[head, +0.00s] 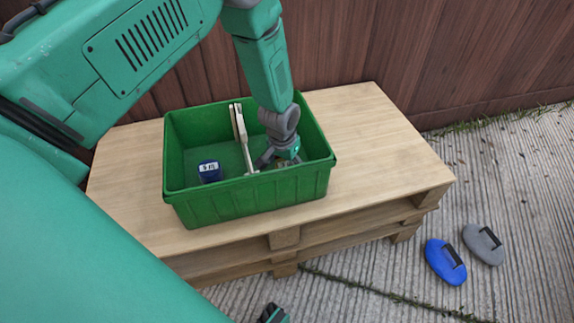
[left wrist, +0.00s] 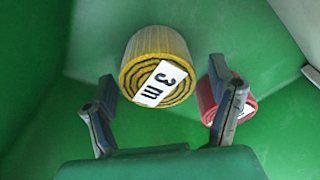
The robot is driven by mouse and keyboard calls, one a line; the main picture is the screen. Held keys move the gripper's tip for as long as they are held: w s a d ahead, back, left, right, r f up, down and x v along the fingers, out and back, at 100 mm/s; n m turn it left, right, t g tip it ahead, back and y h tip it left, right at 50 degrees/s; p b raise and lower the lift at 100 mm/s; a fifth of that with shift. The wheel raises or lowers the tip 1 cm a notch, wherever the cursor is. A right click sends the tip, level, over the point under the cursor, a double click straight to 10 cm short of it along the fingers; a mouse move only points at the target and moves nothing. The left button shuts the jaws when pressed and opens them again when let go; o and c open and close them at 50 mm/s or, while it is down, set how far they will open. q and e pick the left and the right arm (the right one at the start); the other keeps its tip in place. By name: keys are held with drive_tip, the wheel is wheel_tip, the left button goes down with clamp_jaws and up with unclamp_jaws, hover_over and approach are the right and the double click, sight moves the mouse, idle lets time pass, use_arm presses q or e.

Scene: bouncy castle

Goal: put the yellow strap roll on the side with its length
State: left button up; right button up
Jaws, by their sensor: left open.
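The yellow strap roll (left wrist: 157,72) lies in the green crate (head: 250,205), its dark-striped spiral face and white "3 m" label towards my left wrist camera. My left gripper (head: 277,163) reaches down into the crate's right part. Its fingers are open, one on each side of the yellow roll in the wrist view, with gaps between. A red roll (left wrist: 208,98) sits partly behind the right finger. A cream divider (head: 242,140) splits the crate. A blue roll (head: 209,171) with a white label, too small to read surely, is left of it.
The crate stands on a wooden pallet (head: 385,145), bare at right. A wooden fence (head: 440,50) is behind. A dark and teal part, perhaps my right gripper, shows at the bottom edge.

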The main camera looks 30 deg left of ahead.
use_arm(q)
wheel_tip(320, 180, up, 12)
drive_tip(key=s+p, duration=0.1)
drive_tip(key=p, duration=0.3)
drive_tip(key=shift+s+p, duration=0.4)
use_arm(e)
wheel_tip(320, 180, up, 5)
drive_tip(key=shift+f, duration=0.1)
use_arm(q)
drive_tip(key=shift+d, duration=0.1)
